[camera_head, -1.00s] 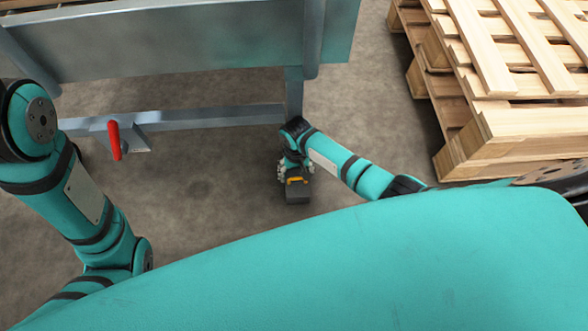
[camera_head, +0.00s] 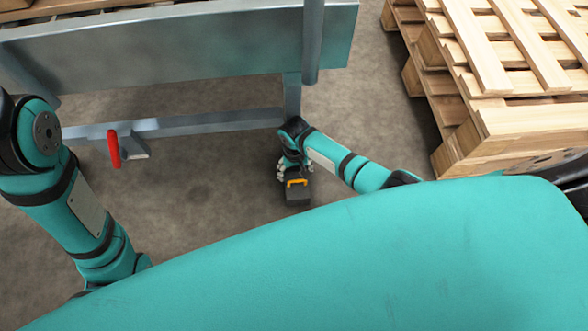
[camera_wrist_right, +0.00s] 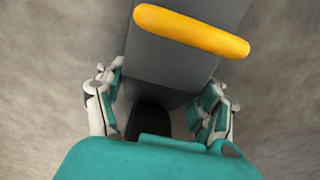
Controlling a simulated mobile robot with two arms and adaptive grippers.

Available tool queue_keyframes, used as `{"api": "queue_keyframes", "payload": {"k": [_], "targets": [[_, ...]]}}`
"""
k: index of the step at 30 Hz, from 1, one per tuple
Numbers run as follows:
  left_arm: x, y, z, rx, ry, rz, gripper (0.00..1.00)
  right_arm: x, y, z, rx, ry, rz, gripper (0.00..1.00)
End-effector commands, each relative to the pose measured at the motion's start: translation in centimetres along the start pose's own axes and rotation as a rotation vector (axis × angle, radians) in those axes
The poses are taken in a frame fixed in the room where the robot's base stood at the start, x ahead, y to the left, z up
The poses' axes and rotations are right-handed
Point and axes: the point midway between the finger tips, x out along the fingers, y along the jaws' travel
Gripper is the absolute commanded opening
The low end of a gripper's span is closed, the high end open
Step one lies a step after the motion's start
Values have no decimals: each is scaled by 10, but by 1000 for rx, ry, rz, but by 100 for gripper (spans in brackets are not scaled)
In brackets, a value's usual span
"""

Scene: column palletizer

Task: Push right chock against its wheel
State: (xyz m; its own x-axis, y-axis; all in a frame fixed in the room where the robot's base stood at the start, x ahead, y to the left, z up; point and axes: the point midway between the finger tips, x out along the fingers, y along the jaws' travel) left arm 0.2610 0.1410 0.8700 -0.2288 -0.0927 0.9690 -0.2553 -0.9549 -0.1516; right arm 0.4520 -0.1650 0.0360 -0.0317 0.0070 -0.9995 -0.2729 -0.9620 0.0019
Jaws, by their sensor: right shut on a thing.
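The right chock (camera_head: 297,194) is a dark grey block with a yellow handle, on the concrete floor. My right gripper (camera_head: 295,172) reaches down to the floor and is shut on it. In the right wrist view the chock (camera_wrist_right: 180,65) lies between the two fingers of the gripper (camera_wrist_right: 160,100), with its yellow handle across the top of the picture. The left arm shows at the left of the head view, but its gripper is out of sight. No wheel can be made out in either view.
A steel frame (camera_head: 180,55) with a low crossbar (camera_head: 210,122) stands just beyond my right gripper. A red handle (camera_head: 114,149) hangs on the crossbar at the left. Stacked wooden pallets (camera_head: 500,125) stand at the right. Bare floor surrounds the chock.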

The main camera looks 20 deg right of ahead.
Motion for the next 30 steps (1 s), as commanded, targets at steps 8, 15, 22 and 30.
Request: {"api": "queue_keyframes", "payload": {"k": [8, 15, 22, 30], "targets": [[0, 0, 0, 0, 1, 1, 0, -9, 4, -22, 6, 51, -2, 94], [2, 0, -1, 0, 5, 1, 0, -9, 4, -21, 6, 50, -1, 98], [2, -1, -1, 0, 5, -6, 0, -22, 4, -22, 6, 52, -3, 98], [2, -1, -1, -1, 5, -4, 0, -77, 3, -18, 5, 52, -4, 98]]}}
